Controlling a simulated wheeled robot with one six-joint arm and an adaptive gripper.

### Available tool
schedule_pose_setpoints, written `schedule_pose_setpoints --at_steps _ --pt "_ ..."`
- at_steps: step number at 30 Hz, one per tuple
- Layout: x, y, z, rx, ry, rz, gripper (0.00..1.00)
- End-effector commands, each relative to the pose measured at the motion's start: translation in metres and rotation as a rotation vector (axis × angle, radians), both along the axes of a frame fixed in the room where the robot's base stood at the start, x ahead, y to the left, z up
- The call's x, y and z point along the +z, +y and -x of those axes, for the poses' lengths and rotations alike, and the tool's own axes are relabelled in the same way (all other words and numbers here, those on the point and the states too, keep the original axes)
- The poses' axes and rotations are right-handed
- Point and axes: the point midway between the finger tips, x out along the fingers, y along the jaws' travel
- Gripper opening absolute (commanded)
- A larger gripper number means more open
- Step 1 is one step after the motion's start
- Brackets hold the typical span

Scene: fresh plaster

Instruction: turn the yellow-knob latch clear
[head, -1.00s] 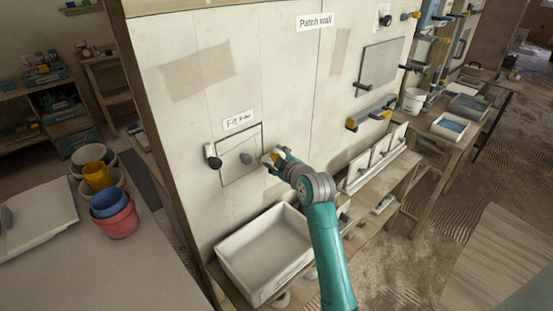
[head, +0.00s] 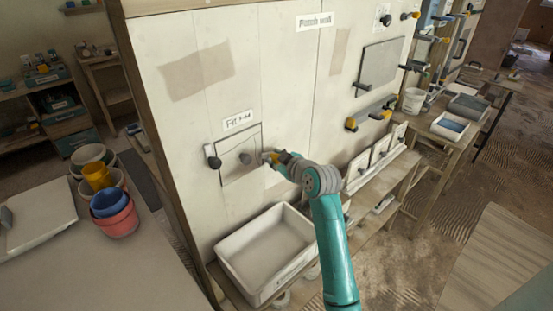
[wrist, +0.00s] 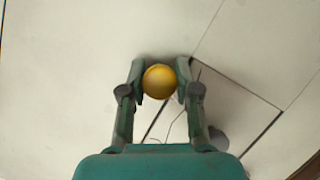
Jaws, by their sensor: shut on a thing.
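The yellow knob (wrist: 159,82) of the latch sits between my gripper's two fingertips in the wrist view. My gripper (wrist: 160,80) is shut on it. In the head view my gripper (head: 268,157) is at the right edge of a square wall panel (head: 238,175) and largely hides the knob. The panel lies flat in the wall, with a grey round knob (head: 246,158) at its middle. That grey knob also shows in the wrist view (wrist: 218,138). The bar of the yellow-knob latch is hidden, so its angle cannot be told.
A dark latch (head: 212,157) with a pale knob is at the panel's left edge. A white tray (head: 228,258) stands below the panel. Wall fittings with yellow ends (head: 352,124) are to the right.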

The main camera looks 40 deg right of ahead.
Motion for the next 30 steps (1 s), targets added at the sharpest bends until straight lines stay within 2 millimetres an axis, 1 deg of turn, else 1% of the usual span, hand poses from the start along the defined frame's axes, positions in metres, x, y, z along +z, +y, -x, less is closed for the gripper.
schedule_pose_setpoints --at_steps 5,30 --pt "0.0025 -0.0007 -0.0006 0.000 0.001 -0.166 0.00" --pt "0.0024 -0.0022 -0.0005 0.001 0.028 -0.960 0.00"
